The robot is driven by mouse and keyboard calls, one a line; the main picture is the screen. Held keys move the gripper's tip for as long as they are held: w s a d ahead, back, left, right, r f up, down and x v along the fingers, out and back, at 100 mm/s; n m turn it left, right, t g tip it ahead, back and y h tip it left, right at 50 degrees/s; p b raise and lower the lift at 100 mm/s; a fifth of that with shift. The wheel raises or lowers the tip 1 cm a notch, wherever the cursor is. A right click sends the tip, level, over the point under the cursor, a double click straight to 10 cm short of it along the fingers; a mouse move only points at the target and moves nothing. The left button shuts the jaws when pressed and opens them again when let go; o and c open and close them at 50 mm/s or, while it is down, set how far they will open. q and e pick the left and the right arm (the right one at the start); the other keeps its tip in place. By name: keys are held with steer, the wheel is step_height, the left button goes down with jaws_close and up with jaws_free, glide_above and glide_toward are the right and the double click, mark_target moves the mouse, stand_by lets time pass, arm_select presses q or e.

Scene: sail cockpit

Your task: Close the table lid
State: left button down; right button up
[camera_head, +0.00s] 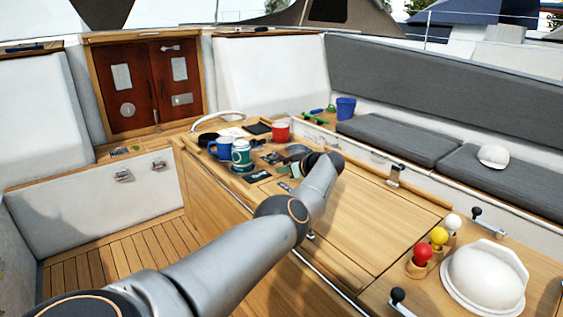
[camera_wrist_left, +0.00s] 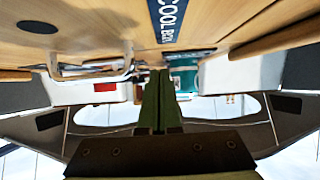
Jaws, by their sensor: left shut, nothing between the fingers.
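The wooden cockpit table (camera_head: 370,215) runs from the middle of the head view toward the lower right. Its near top panel looks flat, and I cannot tell which part is the lid or how far it stands open. My left arm reaches across the table from the lower left. My left gripper (camera_head: 300,163) is over the table's far part, partly hidden by my own wrist. In the left wrist view its green fingers (camera_wrist_left: 160,80) are together and empty, close to a wooden surface (camera_wrist_left: 100,25) with a "COOL BOX" label (camera_wrist_left: 172,22). My right gripper is not in view.
A blue mug (camera_head: 221,148), a teal-and-white mug (camera_head: 241,156) and a red mug (camera_head: 281,132) stand at the table's far end. A white helmet (camera_head: 484,278) and red, yellow and white knobs (camera_head: 438,236) are at lower right. Grey cushions (camera_head: 400,140) line the right bench.

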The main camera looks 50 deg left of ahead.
mark_target(279, 179)
arm_select(q)
step_height(279, 179, down, 3)
steer(key=shift+a+r+h+b, duration=0.1)
steer(key=shift+r+h+b, duration=0.15)
steer(key=shift+b, duration=0.35)
steer(key=shift+f, duration=0.2)
steer(key=shift+f, duration=0.15)
